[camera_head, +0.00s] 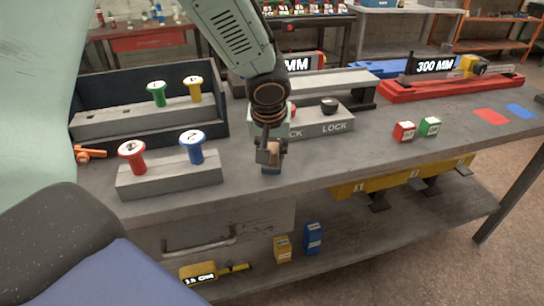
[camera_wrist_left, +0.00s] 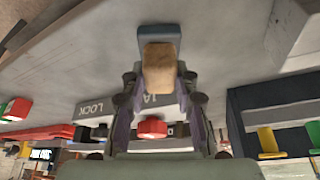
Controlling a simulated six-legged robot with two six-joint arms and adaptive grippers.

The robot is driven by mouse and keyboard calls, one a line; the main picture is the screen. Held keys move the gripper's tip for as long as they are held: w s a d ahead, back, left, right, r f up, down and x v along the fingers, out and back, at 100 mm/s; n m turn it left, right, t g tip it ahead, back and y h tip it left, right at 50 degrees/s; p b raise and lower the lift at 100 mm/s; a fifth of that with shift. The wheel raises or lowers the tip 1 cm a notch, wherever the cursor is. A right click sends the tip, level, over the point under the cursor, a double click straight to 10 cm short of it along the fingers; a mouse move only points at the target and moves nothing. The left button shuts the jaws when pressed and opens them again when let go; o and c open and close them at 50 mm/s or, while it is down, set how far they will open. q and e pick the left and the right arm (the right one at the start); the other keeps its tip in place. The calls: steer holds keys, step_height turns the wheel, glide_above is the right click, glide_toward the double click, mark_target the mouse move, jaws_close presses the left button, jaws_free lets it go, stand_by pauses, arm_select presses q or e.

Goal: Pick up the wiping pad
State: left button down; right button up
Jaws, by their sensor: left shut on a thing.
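The wiping pad (camera_head: 271,167) is a small block with a tan part and a dark blue-grey part, near the front edge of the bench. My left gripper (camera_head: 270,152) comes down from above and is shut on it. In the left wrist view the pad's tan part (camera_wrist_left: 160,68) sits between the fingertips, with the dark part beyond it. I cannot tell whether the pad touches the bench top or is just above it. My right gripper is not in view.
A grey block marked LOCK (camera_head: 325,124) stands just behind the gripper. A grey block with red and blue knobs (camera_head: 170,176) stands to the left. Red and green cubes (camera_head: 404,132) stand to the right. The bench top (camera_head: 340,160) between is clear.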

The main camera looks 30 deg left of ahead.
arm_select(q)
step_height(320, 180, up, 12)
steer(key=p, duration=0.5)
step_height(320, 180, up, 16)
steer(key=p, duration=0.4)
glide_above(272, 147)
steer(key=shift+s, duration=0.1)
